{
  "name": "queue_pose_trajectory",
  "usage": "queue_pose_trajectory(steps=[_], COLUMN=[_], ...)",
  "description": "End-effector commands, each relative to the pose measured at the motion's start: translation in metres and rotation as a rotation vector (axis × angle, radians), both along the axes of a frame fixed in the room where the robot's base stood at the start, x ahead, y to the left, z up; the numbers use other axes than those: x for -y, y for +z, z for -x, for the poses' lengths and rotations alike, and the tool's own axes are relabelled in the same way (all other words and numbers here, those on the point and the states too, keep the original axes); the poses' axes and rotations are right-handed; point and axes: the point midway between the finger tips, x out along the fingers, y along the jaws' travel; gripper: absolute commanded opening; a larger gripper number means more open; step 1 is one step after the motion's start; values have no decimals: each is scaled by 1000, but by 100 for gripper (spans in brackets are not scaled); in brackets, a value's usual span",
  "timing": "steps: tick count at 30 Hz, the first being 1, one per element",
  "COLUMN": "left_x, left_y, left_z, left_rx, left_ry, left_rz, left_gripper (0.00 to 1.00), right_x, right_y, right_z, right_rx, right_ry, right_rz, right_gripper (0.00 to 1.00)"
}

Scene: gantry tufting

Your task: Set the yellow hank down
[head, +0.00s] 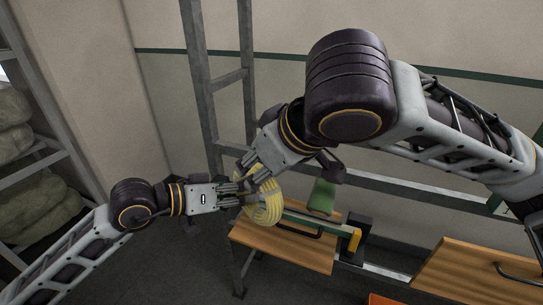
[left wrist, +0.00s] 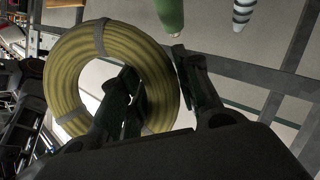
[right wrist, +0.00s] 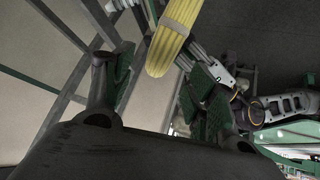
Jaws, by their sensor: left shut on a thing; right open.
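The yellow hank (head: 266,207) is a ring-shaped coil with pale ties, held up in front of the wooden-fronted unit in the head view. My left gripper (head: 236,196) is shut on its near side. In the left wrist view one finger passes through the ring's hole and the other lies outside the hank (left wrist: 66,75). My right gripper (head: 254,174) is open just above the hank. In the right wrist view the hank (right wrist: 174,38) shows edge-on near the fingertips, between the spread fingers. I cannot tell whether they touch it.
Wooden drawer fronts (head: 300,252) with dark handles lie below. A grey metal frame (head: 205,90) rises behind my grippers.

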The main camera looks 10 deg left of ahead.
Motion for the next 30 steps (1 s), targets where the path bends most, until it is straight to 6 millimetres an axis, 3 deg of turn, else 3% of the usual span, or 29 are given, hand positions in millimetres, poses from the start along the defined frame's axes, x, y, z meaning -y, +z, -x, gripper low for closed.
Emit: queue_pose_trajectory(steps=[15, 27, 30], left_x=[0, 0, 0], left_y=[0, 0, 0], left_z=[0, 0, 0], left_rx=[0, 0, 0], left_ry=[0, 0, 0], left_rz=[0, 0, 0], left_gripper=[0, 0, 0], right_x=[-21, -23, -23], right_y=[-39, -42, -42], right_z=[-26, -29, -29], right_rx=[-2, 0, 0], right_ry=[0, -1, -1], right_rz=[0, -1, -1], right_gripper=[57, 57, 47])
